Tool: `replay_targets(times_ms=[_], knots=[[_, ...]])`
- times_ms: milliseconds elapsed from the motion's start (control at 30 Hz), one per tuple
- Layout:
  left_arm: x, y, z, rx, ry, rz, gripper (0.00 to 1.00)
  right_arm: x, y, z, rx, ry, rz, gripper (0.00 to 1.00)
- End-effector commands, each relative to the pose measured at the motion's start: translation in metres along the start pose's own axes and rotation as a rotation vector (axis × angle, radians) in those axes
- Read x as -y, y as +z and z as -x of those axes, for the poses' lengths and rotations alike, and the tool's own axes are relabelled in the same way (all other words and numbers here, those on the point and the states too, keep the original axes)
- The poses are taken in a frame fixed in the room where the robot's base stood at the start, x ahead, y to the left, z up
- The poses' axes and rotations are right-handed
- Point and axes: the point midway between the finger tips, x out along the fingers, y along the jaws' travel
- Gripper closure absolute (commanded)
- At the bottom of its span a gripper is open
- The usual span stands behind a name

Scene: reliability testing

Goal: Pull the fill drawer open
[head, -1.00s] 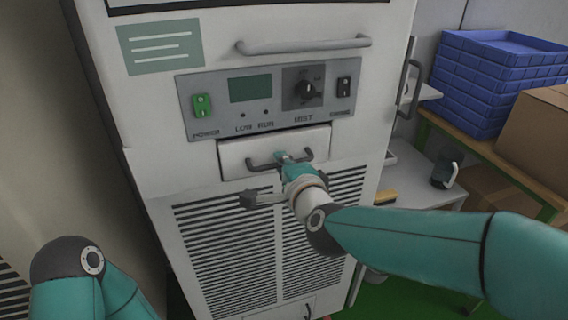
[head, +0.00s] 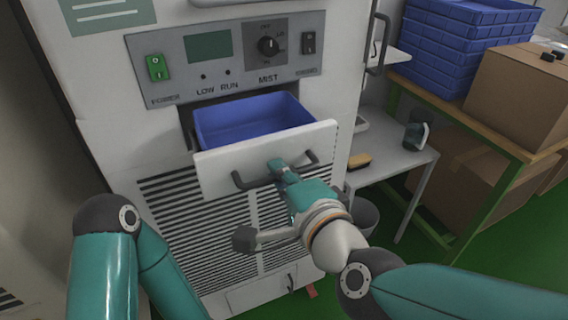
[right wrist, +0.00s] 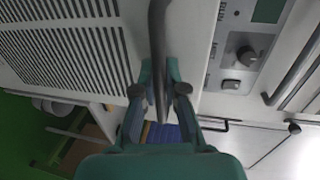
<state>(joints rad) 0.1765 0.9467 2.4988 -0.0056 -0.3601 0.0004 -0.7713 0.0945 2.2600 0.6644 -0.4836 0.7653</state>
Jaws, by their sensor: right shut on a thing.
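The fill drawer (head: 222,172) has a white front and a blue inside (head: 250,118). It stands pulled out of the white machine, below the control panel (head: 222,56). Its dark bar handle (head: 312,158) runs across the front. My right gripper (head: 277,168) is shut on the middle of this handle. In the right wrist view the handle (right wrist: 158,45) passes between the two fingers (right wrist: 160,85). My left arm shows at the lower left in the head view, but its gripper is out of view.
A grey side table (head: 385,155) with a dark cup-like item (head: 415,136) stands to the right of the machine. Blue crates (head: 450,50) and a cardboard box (head: 528,95) sit on a shelf further right. A bin (head: 364,216) stands on the green floor.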

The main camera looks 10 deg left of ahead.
Motion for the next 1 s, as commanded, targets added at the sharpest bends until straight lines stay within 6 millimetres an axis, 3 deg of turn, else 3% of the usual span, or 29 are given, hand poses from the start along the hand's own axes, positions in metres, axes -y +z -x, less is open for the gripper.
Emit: replay_targets(times_ms=[267, 300, 433, 767, 1000], knots=[[0.000, 0.000, 0.000, 0.000, 0.000, 0.000, 0.60, -0.005, 0.002, 0.000, 0.009, 0.012, 0.003, 1.00], [0.000, 0.000, 0.000, 0.000, 0.000, 0.000, 0.60, -0.005, 0.002, 0.000, 0.009, 0.012, 0.003, 0.83], [0.000, 0.000, 0.000, 0.000, 0.000, 0.000, 0.60, -0.004, 0.002, 0.000, 0.007, 0.009, 0.002, 0.63], [0.000, 0.000, 0.001, 0.000, 0.000, 0.000, 0.60, -0.001, 0.001, 0.002, 0.005, 0.004, 0.001, 0.63], [0.000, 0.000, 0.001, 0.000, 0.000, 0.000, 0.60, -0.001, 0.002, 0.029, 0.007, 0.001, 0.001, 0.63]])
